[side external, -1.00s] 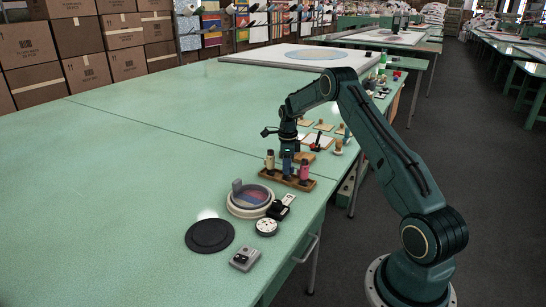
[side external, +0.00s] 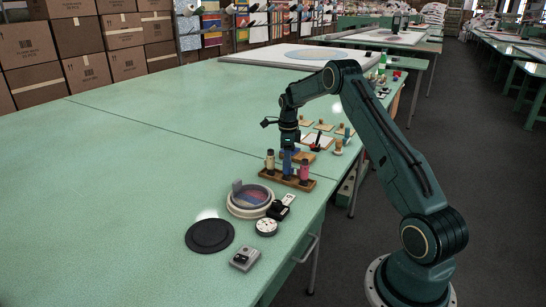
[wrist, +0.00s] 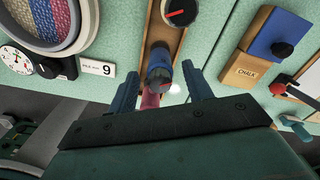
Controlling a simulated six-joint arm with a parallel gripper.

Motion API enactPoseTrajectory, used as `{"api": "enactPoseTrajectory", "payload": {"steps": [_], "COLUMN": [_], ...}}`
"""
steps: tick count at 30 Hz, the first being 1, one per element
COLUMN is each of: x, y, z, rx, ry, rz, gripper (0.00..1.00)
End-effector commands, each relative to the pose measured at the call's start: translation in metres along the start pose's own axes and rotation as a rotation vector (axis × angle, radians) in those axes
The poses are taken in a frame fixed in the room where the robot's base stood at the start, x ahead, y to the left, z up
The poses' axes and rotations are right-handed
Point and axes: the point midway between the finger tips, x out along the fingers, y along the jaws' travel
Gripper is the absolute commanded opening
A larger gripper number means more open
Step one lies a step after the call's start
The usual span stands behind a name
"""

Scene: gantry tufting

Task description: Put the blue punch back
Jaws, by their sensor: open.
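The blue punch (wrist: 158,75) stands in the middle of the wooden rack (wrist: 167,40), between a pink punch (wrist: 150,101) and a pale one with a dark top (side external: 270,160). In the side view my gripper (side external: 289,151) is just above the rack's middle. In the wrist view my gripper (wrist: 161,90) is open, with one finger on each side of the blue punch and gaps showing. How deep the punch sits is hidden. The pink punch (side external: 304,169) stands at the right end of the rack.
A round hoop (side external: 250,198), a round dial (side external: 266,227) and a black disc (side external: 210,235) lie left of and nearer than the rack. A chalk box with a blue top (wrist: 267,42) is beside the rack. The left of the table (side external: 110,190) is clear.

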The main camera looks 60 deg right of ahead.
Motion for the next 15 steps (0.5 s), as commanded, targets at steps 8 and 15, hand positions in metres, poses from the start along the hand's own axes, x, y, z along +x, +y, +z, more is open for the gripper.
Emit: {"api": "enactPoseTrajectory", "payload": {"steps": [8,15], "x": [-0.048,-0.075], "y": [-0.001,0.0], "z": [0.0,0.0], "rx": [0.0,0.0], "ry": [-0.001,0.0], "rz": [-0.003,-0.001], "gripper": [0.5,0.5]}}
